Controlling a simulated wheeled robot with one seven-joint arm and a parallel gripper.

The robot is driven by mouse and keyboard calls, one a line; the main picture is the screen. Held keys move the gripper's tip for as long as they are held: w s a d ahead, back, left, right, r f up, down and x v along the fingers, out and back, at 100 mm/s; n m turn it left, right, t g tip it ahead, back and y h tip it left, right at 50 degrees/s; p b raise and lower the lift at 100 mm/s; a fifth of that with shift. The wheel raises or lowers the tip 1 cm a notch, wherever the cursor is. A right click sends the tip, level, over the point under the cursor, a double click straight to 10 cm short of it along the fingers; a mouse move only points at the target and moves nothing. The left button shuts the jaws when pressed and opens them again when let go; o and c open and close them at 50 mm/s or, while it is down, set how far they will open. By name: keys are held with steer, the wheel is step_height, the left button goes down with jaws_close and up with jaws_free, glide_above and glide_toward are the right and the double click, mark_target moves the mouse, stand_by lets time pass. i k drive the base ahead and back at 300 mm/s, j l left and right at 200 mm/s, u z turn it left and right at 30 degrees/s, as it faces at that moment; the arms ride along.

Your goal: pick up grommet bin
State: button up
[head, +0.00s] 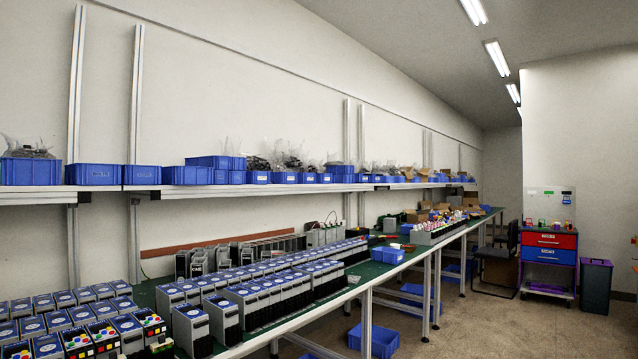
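Several blue bins are in the head view, and I cannot tell which one is the grommet bin. A row of them stands on the long wall shelf, among them one at the left (93,175) and one near the middle (187,175). A small blue bin (387,255) sits alone on the green bench top. A larger blue bin (373,340) rests on the floor under the bench. Labels on the bins are too small to read. My gripper is not in view.
The long bench (352,291) carries rows of grey and black soft starter units (190,328) with blue tops. A dark chair (495,268), a red and blue drawer cabinet (548,252) and a dark waste bin (596,285) stand at the back right. The floor (500,325) at the right is clear.

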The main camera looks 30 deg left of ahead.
mark_target(320, 178)
steer(key=i+u, duration=0.15)
steer(key=i, duration=1.6)
steer(key=i+z, duration=0.25)
steer(key=i, duration=0.75)
steer(key=i+j+z, duration=0.1)
steer(key=i+z, duration=0.2)
steer(key=i, duration=0.7)
steer(key=i+u, duration=0.4)
steer(key=i, duration=0.15)
steer(key=i+u, duration=0.35)
steer(key=i, duration=0.25)
steer(key=i+l+u, duration=0.4)
steer(key=i+j, duration=0.05)
steer(key=i, duration=0.1)
